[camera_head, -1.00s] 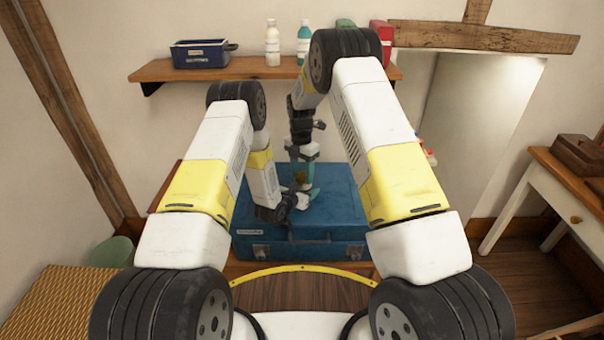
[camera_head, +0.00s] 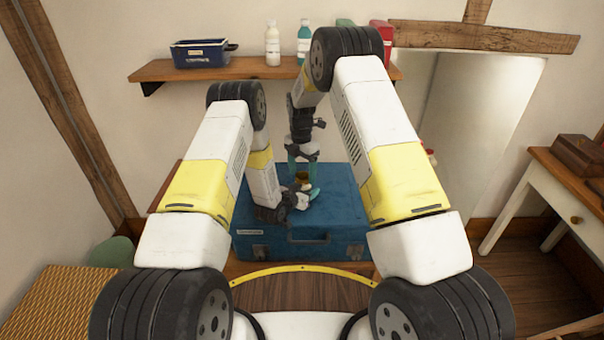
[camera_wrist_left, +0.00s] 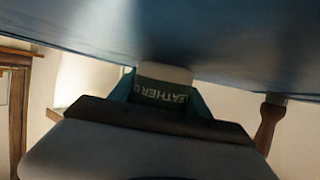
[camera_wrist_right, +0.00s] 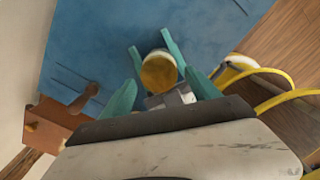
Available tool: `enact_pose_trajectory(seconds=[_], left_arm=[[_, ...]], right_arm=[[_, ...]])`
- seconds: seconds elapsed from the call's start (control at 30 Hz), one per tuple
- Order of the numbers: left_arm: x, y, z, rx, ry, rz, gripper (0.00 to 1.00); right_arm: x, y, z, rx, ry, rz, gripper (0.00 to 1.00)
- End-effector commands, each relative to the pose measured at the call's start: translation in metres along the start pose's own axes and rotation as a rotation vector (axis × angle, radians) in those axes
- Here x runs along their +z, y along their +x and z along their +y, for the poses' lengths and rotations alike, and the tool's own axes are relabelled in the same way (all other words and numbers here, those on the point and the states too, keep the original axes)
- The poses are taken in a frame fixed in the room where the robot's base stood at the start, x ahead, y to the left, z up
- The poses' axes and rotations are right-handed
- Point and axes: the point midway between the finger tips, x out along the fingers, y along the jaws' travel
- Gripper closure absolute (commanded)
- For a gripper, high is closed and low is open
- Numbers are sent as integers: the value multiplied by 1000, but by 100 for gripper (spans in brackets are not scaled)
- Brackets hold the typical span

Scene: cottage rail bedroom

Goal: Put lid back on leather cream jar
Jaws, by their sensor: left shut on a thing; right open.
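The leather cream jar (camera_wrist_left: 162,92) has a white body and a dark green label. My left gripper (camera_head: 307,193) is shut on it from the side, just above the blue case. In the right wrist view a round gold-brown piece (camera_wrist_right: 158,72) with a pale rim tops the jar, between the left fingers. It looks like the lid, but I cannot tell whether it is fully seated. My right gripper (camera_head: 301,166) points down above the jar, with its teal fingers open on either side. It also shows in the right wrist view (camera_wrist_right: 163,92). The jar's lower part is hidden in the head view.
The blue case (camera_head: 340,215) lies under both grippers, with free room on its right. A shelf (camera_head: 165,70) behind holds a blue tin (camera_head: 200,54), a white bottle (camera_head: 272,45), a teal bottle (camera_head: 304,40) and a red box (camera_head: 382,40). A white table (camera_head: 560,190) stands at right.

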Motion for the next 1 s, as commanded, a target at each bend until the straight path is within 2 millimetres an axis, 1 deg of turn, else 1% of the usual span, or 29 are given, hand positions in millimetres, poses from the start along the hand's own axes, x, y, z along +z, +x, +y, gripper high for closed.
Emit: enact_pose_trajectory(seconds=[0.2, 0.3, 0.53, 0.57, 0.63, 0.73, 1.0], left_arm=[[-1, 0, 0, 0, 0, 2, 100], [-1, 0, 0, 0, 0, 2, 100], [-1, 0, 0, 0, 0, 2, 100], [-1, 0, 0, 0, 0, 2, 100], [-1, 0, 0, 0, 0, 2, 100], [-1, 0, 0, 0, 0, 2, 100], [-1, 0, 0, 0, 0, 2, 100]], right_arm=[[2, -30, 1, 4, 0, -2, 29], [2, -39, 0, 3, 1, 0, 29], [2, -39, 0, 1, 1, 0, 29], [2, -39, 0, 1, 0, 0, 33], [3, -40, 0, 1, -10, 0, 33], [5, -46, 0, -2, -64, 6, 33], [10, -69, 0, 5, -291, 37, 33]])
